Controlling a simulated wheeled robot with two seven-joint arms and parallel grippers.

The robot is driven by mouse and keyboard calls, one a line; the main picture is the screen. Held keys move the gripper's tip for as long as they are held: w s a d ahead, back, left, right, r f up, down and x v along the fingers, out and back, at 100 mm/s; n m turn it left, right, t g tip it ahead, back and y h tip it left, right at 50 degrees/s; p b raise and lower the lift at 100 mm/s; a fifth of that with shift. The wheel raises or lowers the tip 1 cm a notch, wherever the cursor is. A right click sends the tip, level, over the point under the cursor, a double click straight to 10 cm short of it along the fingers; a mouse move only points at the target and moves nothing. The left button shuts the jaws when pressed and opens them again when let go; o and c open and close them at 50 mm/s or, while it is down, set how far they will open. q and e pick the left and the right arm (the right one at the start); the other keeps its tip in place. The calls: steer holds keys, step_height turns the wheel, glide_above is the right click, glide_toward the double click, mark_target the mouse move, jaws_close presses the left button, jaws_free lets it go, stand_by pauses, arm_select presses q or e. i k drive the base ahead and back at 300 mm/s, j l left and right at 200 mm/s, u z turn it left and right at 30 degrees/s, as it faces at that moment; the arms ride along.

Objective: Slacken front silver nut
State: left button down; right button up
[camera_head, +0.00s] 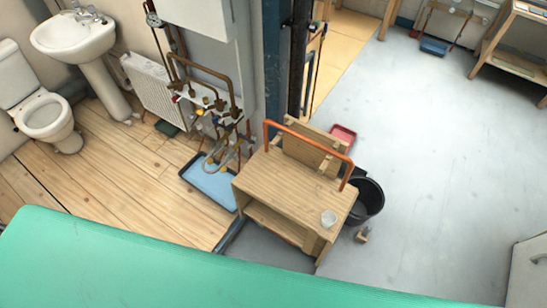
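The pipework (213,104) with copper pipes, valves and fittings stands against the wall left of the blue-grey post. The front silver nut is too small to make out among these fittings. Neither my left nor my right gripper shows in the head view.
A wooden bench (290,190) with an orange-red pipe (305,137) stands right of the pipework, a clear cup (328,217) on it. A blue tray (213,187) lies below the pipework. A black bucket (370,198) stands beside the bench. Grey floor (445,150) on the right is mostly clear.

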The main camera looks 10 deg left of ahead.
mark_target(231, 152)
steer(key=i+j+z, duration=0.2)
steer(key=j+z, duration=0.3)
steer(key=i+j+z, duration=0.1)
steer(key=j+z, duration=0.4)
steer(key=j, duration=0.25)
steer(key=j+z, duration=0.5)
steer(key=j, duration=0.15)
